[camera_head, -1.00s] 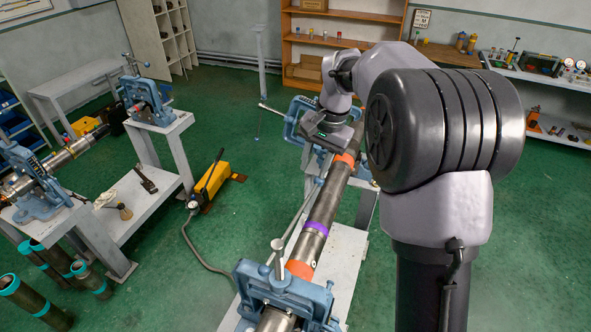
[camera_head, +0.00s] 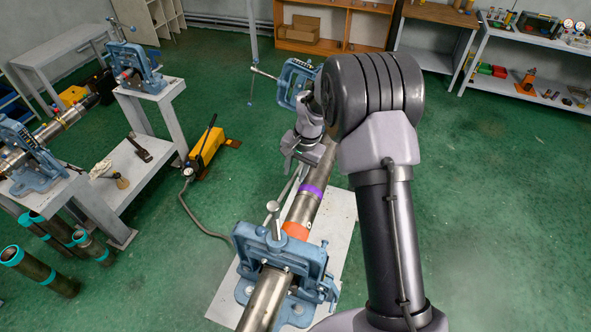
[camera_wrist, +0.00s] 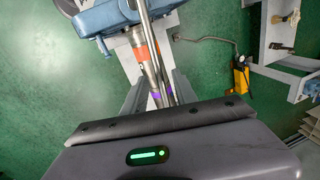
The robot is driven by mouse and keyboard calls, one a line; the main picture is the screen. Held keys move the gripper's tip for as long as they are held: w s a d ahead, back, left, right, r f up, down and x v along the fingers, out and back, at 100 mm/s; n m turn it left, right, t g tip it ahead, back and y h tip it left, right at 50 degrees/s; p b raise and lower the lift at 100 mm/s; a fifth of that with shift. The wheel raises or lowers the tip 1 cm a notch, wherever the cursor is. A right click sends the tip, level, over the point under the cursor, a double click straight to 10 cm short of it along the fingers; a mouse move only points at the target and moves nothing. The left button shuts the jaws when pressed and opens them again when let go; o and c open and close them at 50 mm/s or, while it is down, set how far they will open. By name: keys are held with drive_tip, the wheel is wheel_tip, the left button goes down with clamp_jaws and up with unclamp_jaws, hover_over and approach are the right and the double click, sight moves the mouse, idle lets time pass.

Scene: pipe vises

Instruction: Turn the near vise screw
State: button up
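The near vise (camera_head: 283,258) is a blue pipe vise clamped over a steel pipe (camera_head: 302,208) with orange and purple bands. Its upright screw (camera_head: 275,226) has a round-ended cross handle, and a thin bar slants from it towards my gripper. My gripper (camera_head: 298,163) hangs above the pipe, beyond the near vise. In the wrist view, my gripper (camera_wrist: 158,90) has its two fingers spread apart. The shiny bar (camera_wrist: 150,50) runs down between them in the picture, over the banded pipe. Whether a finger touches the bar I cannot tell. The near vise (camera_wrist: 105,16) fills the wrist view's top.
A far blue vise (camera_head: 296,82) stands behind my gripper on the same pipe line. A yellow pump (camera_head: 205,150) with a hose lies on the floor to the left. Another bench (camera_head: 150,170) with vises stands further left. Green floor on the right is clear.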

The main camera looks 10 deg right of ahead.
drive_tip(key=shift+c, duration=0.2)
clamp_jaws()
drive_tip(key=shift+r, duration=0.1)
idle(1.0)
